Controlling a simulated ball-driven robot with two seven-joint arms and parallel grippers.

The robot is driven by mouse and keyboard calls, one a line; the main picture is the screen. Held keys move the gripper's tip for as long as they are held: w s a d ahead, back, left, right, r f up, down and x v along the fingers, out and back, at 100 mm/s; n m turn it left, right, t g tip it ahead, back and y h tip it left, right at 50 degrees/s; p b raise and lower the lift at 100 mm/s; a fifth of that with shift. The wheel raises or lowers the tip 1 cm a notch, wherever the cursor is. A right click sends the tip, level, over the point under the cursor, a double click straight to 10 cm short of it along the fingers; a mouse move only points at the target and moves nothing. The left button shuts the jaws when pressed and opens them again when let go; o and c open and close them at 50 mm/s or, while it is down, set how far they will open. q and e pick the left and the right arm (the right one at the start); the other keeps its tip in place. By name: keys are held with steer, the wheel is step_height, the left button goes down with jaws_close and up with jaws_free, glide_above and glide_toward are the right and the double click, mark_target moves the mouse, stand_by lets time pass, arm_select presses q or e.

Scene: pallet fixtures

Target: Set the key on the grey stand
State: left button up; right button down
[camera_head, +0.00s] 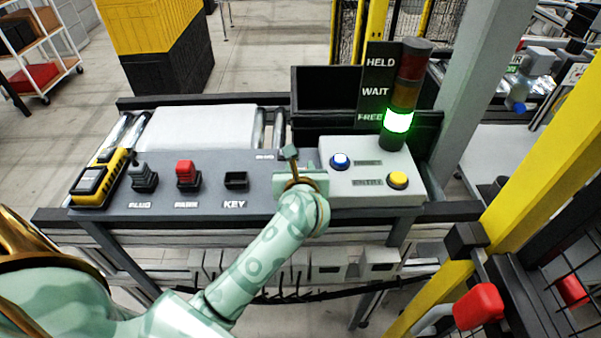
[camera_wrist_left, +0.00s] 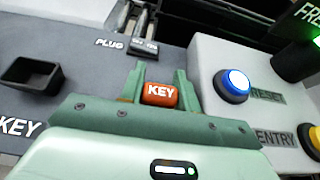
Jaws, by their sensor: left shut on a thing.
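My left gripper (camera_head: 291,160) is shut on the key (camera_wrist_left: 160,93), an orange-red block with white KEY lettering that shows between the fingers in the left wrist view. In the head view the gripper hides most or all of the key. The gripper is over the right end of the grey panel (camera_head: 205,202), left of the light grey button box. An empty black holder (camera_head: 235,181) with the label KEY stands on this panel, left of the gripper; it also shows in the left wrist view (camera_wrist_left: 31,74). No other grey stand is clear. My right gripper is out of view.
A grey plug piece (camera_head: 143,176) and a red piece (camera_head: 187,174) stand left of the empty holder. The button box has a blue button (camera_head: 340,161) and a yellow button (camera_head: 397,180). The signal tower (camera_head: 405,90) glows green beside FREE. A black bin (camera_head: 325,95) stands behind.

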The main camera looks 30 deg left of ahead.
arm_select(q)
steer(key=o, duration=0.5)
steer(key=shift+f, duration=0.1)
steer(key=o, duration=0.5)
steer(key=shift+c, duration=0.2)
steer(key=shift+r, duration=0.3)
steer(key=p+v, duration=0.5)
steer(key=v, duration=0.7)
steer(key=shift+s+f, duration=0.1)
